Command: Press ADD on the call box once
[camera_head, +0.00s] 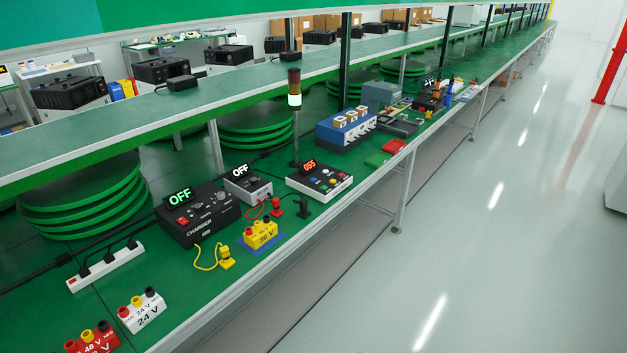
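The button labels are too small to read, so I cannot tell which one is ADD. A signal tower (294,100) rises behind the box, with a white section lit. My gripper is not in view.
A black charger (197,215) and a smaller grey unit (247,185), both showing OFF, stand left of the box. Red and black plugs and a yellow 36 V battery (260,234) lie near it. A blue-sided box (345,130) stands behind right. The aisle floor (480,230) is clear.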

